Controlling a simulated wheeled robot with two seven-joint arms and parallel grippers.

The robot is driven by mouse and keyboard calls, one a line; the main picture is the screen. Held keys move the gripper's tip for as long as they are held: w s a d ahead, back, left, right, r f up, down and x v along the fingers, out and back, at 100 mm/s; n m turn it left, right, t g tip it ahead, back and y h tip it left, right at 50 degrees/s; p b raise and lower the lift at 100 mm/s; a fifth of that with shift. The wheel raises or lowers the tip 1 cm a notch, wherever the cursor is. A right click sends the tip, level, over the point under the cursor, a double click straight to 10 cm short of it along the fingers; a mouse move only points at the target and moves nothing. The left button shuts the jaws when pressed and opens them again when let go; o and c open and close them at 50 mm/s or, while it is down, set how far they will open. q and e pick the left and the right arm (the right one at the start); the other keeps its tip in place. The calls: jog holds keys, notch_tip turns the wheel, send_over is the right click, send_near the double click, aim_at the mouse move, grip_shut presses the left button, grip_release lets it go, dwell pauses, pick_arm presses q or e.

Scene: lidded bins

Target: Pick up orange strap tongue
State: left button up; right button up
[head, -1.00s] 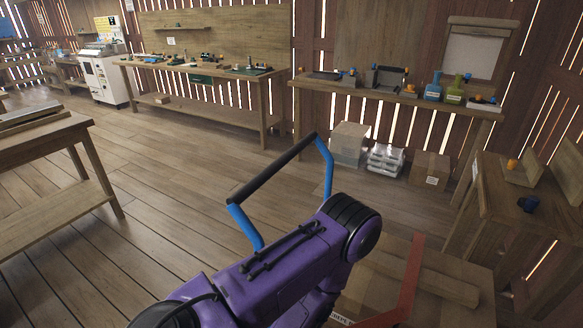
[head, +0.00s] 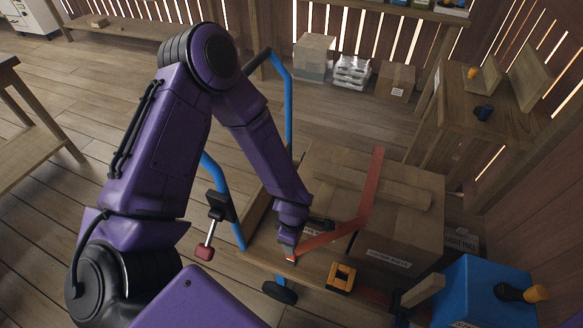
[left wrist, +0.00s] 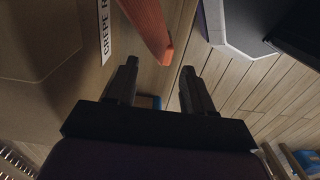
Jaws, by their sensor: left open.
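The orange strap (head: 366,200) runs down across the cardboard box on the cart, bends, and its tongue reaches left toward the cart's near edge. In the left wrist view the tongue (left wrist: 152,30) hangs at the top, its end close to the gap between the fingertips. My left gripper (left wrist: 159,72) is open and empty, with one finger either side of that gap. In the head view the gripper (head: 292,240) is at the tongue's left end, partly hidden by my wrist; contact cannot be told. An orange-yellow buckle (head: 341,277) sits on the cart's near edge. My right gripper is out of view.
The cardboard box (head: 420,225) fills much of the cart, with blue handle rails (head: 289,110) behind and left. A red-tipped lever (head: 204,252) stands left of my wrist. A blue bin (head: 480,290) stands near right. Floor at left is clear.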

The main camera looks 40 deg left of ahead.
aim_at(291, 257)
pick_arm(q)
notch_tip(291, 257, down, 3)
jog(key=shift+b, duration=0.3)
jog(key=f+b, duration=0.1)
jog(key=f, duration=0.1)
jog(key=s+f, duration=0.1)
jog(key=f, duration=0.1)
jog(key=shift+f+b, duration=0.1)
jog(key=shift+b, duration=0.3)
jog(key=shift+w+f, duration=0.1)
jog(key=shift+f, duration=0.35)
jog(key=shift+r, duration=0.1)
grip_shut()
